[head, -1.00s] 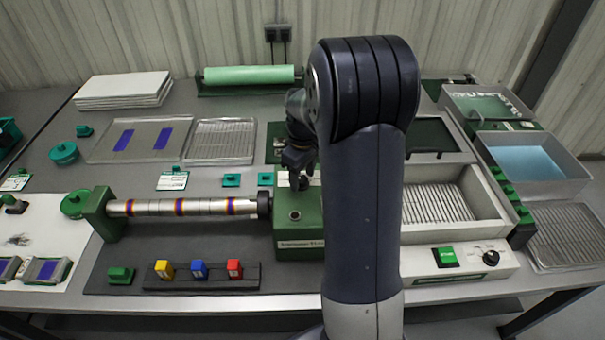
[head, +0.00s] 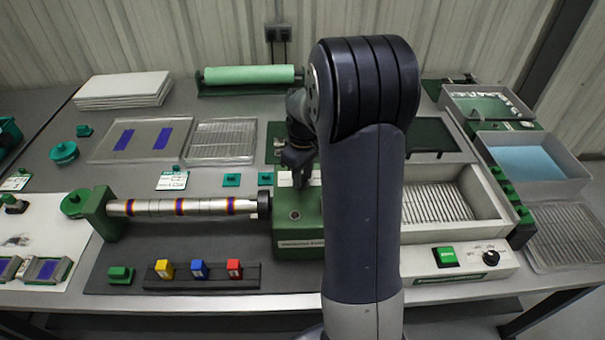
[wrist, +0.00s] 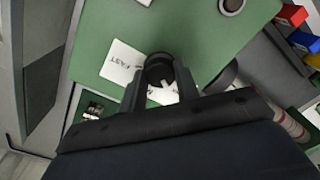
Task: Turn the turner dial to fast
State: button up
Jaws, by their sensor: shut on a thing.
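The turner's green drive box (head: 290,240) stands at the right end of a horizontal metal shaft (head: 190,207) with dark and orange bands. My gripper (head: 298,178) is over the back part of the box top. In the wrist view my gripper (wrist: 159,78) is shut on the dark turner dial (wrist: 158,66), fingers on either side of it. A white label plate (wrist: 122,60) marked FAST lies beside the dial on the green top. The dial's pointer is hidden by the fingers, so its setting cannot be read. The head view does not show the dial clearly.
A round button (head: 295,214) sits on the box top in front of my gripper. A rack (head: 200,285) with yellow, blue and red blocks lies in front of the shaft. A grey bath (head: 480,230) with a green switch and black knob stands to the right.

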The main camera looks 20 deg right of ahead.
jog(key=m, duration=1.2)
jog(key=shift+a+p, duration=0.1)
jog(key=shift+p, duration=0.2)
jog(key=m, duration=0.5)
jog(key=shift+m, duration=0.4)
jog(key=m, duration=0.5)
jog(key=shift+w+a+m, duration=0.1)
jog(key=shift+m, duration=0.3)
jog(key=o, duration=1)
jog(key=shift+c, duration=0.2)
